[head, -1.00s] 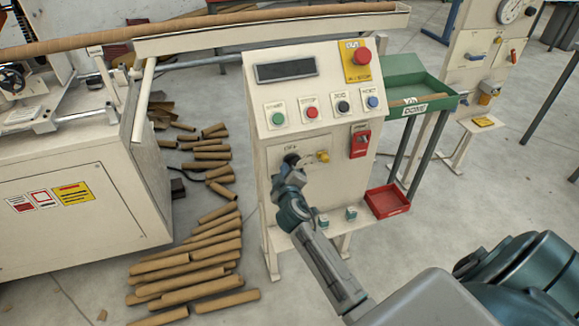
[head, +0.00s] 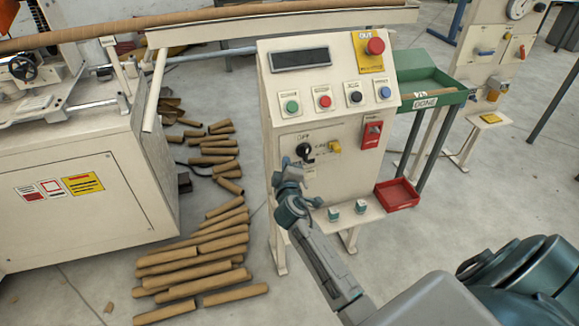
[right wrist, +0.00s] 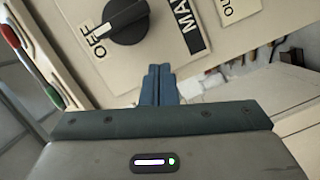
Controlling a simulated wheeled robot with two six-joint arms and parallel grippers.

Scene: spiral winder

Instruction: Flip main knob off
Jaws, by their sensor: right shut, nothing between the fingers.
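The main knob (head: 304,150) is a black rotary knob on the front of the cream control panel (head: 330,180). In the right wrist view the knob (right wrist: 125,20) has its white mark pointing at the OFF label (right wrist: 97,42); a MAIN label (right wrist: 184,22) is beside it. My right gripper (head: 287,163) is just below and left of the knob in the head view, apart from it. In the right wrist view its fingers (right wrist: 158,72) are together and empty, below the knob. My left gripper is not in view.
Push buttons and a red emergency button (head: 375,46) sit above the knob. A yellow switch (head: 334,147) and a red switch (head: 372,134) are to its right. A red tray (head: 397,194) is at lower right. Cardboard tubes (head: 195,263) cover the floor at left.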

